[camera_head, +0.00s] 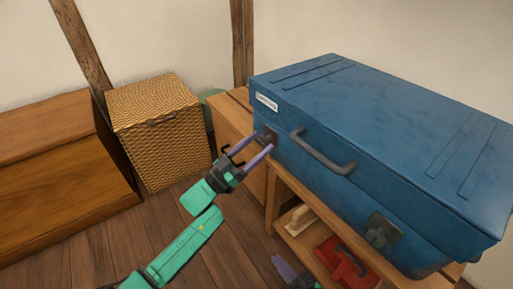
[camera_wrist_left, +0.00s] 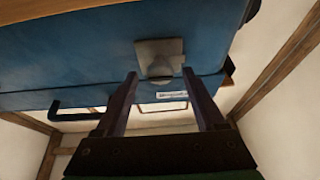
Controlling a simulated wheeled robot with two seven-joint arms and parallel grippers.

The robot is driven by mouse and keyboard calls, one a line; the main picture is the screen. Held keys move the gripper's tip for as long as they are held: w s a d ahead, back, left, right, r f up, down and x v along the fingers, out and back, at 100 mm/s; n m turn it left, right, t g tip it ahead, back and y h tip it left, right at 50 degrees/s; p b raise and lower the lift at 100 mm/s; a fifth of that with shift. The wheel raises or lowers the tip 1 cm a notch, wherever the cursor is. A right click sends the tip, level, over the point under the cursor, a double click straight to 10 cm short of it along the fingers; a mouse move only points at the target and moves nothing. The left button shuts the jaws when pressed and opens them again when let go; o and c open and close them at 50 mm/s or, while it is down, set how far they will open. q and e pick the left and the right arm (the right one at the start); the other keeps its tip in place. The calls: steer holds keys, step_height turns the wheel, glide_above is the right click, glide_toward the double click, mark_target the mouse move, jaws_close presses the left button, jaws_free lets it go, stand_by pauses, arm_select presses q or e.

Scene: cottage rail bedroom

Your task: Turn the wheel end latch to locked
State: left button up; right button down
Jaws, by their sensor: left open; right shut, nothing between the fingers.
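A large blue suitcase (camera_head: 385,125) lies flat on a wooden stand, with two grey latches on its front. The left-end latch (camera_head: 269,134), near the white label (camera_head: 266,101), is partly hidden by my left gripper (camera_head: 262,142). In the left wrist view this latch's plate and knob (camera_wrist_left: 160,57) sit just ahead of the fingertips of my open left gripper (camera_wrist_left: 159,75), between their lines; contact is unclear. The other latch (camera_head: 381,231) is right of the handle. My right gripper (camera_head: 279,262) is shut and empty, low at the bottom edge.
The dark suitcase handle (camera_head: 322,152) projects between the latches. Below, the wooden stand's shelf (camera_head: 290,232) holds a red case (camera_head: 345,263) and a pale object (camera_head: 299,220). A wicker basket (camera_head: 160,135) and wooden chest (camera_head: 55,160) stand left. Floor between is clear.

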arm_select(q)
jaws_close()
